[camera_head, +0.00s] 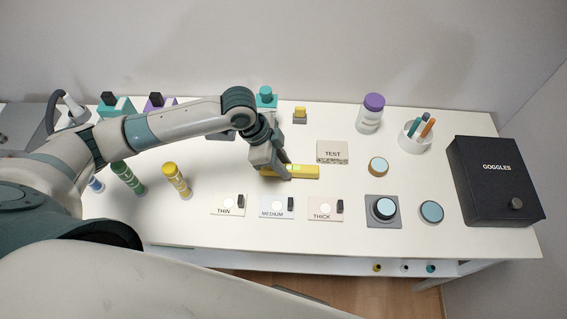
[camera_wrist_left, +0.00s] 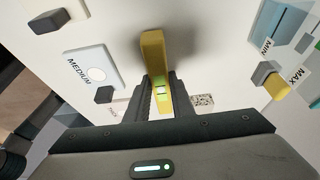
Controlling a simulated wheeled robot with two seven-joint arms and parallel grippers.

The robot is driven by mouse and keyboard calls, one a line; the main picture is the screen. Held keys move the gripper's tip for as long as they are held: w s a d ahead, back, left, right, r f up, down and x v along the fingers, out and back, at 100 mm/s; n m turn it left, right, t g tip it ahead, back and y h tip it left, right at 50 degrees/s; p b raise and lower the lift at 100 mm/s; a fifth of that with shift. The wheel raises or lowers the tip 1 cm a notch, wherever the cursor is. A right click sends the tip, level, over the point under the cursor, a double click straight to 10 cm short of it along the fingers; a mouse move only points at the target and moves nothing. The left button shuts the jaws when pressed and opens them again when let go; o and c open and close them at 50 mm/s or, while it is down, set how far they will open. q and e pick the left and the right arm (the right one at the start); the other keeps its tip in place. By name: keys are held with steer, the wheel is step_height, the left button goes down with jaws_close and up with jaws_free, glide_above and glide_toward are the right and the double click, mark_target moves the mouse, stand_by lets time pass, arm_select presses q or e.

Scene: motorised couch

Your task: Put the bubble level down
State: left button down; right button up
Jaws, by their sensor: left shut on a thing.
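The bubble level (camera_head: 302,171) is a yellow bar in the middle of the white table, with its right end sticking out from my left gripper (camera_head: 275,170). My left gripper is shut on it. In the left wrist view the level (camera_wrist_left: 154,55) stands out between the two fingers of the gripper (camera_wrist_left: 160,100), with its greenish vial near the fingertips. The level is at or just above the table top; I cannot tell whether it touches. My right gripper is not in view.
Right of the level is a TEST block (camera_head: 332,152). In front lie the THIN (camera_head: 226,205), MEDIUM (camera_head: 271,207) and THICK (camera_head: 321,209) cards. A black GOGGLES box (camera_head: 495,180) and a pen cup (camera_head: 412,138) are at right.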

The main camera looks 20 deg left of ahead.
arm_select(q)
steer(key=shift+f, duration=0.2)
steer(key=shift+f, duration=0.1)
steer(key=c, duration=1.5)
jaws_free()
steer(key=shift+c, duration=0.2)
steer(key=b+v, duration=0.1)
steer(key=v, duration=1.1)
steer(key=shift+b, duration=0.4)
steer(key=shift+o, duration=0.5)
